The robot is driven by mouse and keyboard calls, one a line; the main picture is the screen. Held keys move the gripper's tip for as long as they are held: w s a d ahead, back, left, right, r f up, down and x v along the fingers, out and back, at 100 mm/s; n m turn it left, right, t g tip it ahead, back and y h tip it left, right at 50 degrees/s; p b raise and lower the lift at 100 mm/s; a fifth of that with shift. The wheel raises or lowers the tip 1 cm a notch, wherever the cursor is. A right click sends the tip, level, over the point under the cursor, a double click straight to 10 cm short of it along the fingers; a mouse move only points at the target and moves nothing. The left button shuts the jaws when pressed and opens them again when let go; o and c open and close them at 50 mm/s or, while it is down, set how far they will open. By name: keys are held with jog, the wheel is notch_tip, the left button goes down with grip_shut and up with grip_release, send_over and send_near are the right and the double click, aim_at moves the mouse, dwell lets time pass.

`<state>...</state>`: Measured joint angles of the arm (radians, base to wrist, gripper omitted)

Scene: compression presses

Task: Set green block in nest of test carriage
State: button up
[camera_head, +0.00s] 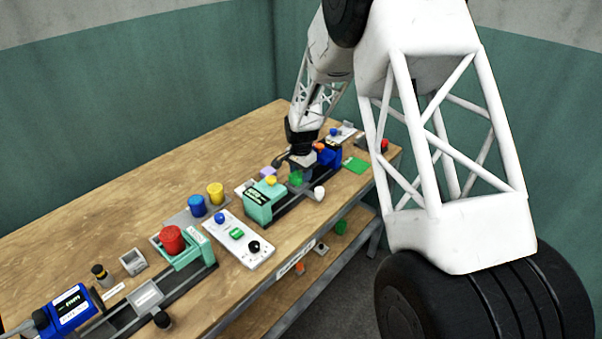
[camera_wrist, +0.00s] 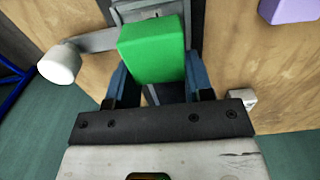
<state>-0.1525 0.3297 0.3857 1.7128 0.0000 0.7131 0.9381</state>
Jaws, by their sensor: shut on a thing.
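The green block (camera_wrist: 152,49) is held between the two blue-grey fingers of my gripper (camera_wrist: 158,82) in the wrist view. In the head view the green block (camera_head: 296,178) shows just below my gripper (camera_head: 297,163), over the far press on the bench. The grey metal of that press's carriage (camera_wrist: 150,11) lies right beyond and under the block in the wrist view. The block covers most of the carriage, so I cannot tell whether it touches the nest.
A white-capped lever (camera_wrist: 60,62) sticks out beside the carriage; it also shows in the head view (camera_head: 319,193). A lilac block (camera_head: 268,173) lies behind the press. A teal press head (camera_head: 264,201) and a blue unit (camera_head: 329,157) flank the carriage. A control panel (camera_head: 238,240) stands nearer.

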jog(key=shift+f, duration=0.7)
dwell(0.7)
jog(key=o, duration=1)
jog(key=shift+c, duration=0.2)
jog(key=shift+r, duration=3.9)
